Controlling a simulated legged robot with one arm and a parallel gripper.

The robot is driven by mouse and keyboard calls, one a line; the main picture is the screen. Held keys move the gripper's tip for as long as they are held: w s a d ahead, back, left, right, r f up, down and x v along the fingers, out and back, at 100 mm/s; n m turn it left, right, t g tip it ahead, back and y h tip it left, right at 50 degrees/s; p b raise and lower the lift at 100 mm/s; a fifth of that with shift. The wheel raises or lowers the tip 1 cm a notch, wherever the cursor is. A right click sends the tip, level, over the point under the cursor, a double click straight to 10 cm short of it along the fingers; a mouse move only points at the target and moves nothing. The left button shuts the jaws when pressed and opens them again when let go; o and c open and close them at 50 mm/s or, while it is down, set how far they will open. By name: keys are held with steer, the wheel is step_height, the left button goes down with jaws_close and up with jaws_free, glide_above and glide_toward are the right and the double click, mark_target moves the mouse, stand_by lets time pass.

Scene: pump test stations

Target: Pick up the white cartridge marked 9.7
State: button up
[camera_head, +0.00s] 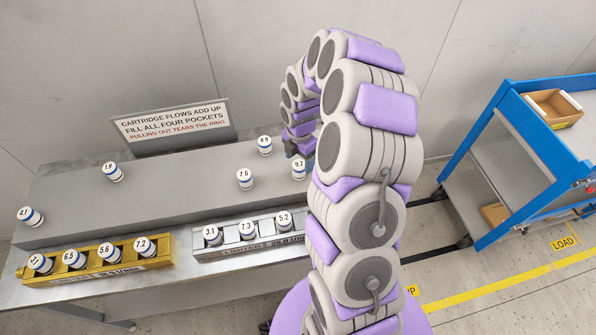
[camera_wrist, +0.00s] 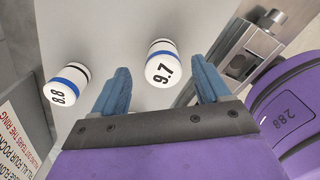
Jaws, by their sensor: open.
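The white cartridge marked 9.7 (camera_wrist: 162,65) has a blue band and stands on the grey raised bench top. In the wrist view it lies between and just beyond the two blue fingers of my gripper (camera_wrist: 160,92), which are open with nothing held. In the head view the same cartridge (camera_head: 299,168) stands at the right end of the bench top, beside my gripper (camera_head: 300,145), which is largely hidden by my own arm. A cartridge marked 8.8 (camera_wrist: 68,85) stands left of my left finger in the wrist view.
Other cartridges marked 7.5 (camera_head: 245,179), 1.9 (camera_head: 113,172) and 2.1 (camera_head: 30,217) stand on the bench. A yellow rack (camera_head: 110,272) and a silver rack (camera_head: 215,251) hold several cartridges in front. A sign (camera_head: 172,125) stands behind. A blue cart (camera_head: 540,140) is at right.

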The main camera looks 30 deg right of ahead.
mark_target(299, 164)
steer(key=shift+d+f, duration=0.1)
steer(key=shift+f, duration=0.2)
steer(key=f, duration=0.1)
steer(key=f+b, duration=0.1)
steer(key=f, duration=0.2)
steer(key=shift+s+a+f+b, duration=0.15)
steer(key=shift+a+f+b, duration=0.1)
steer(key=shift+f+b, duration=0.1)
steer(key=shift+d, duration=0.1)
steer(key=c, duration=1.2)
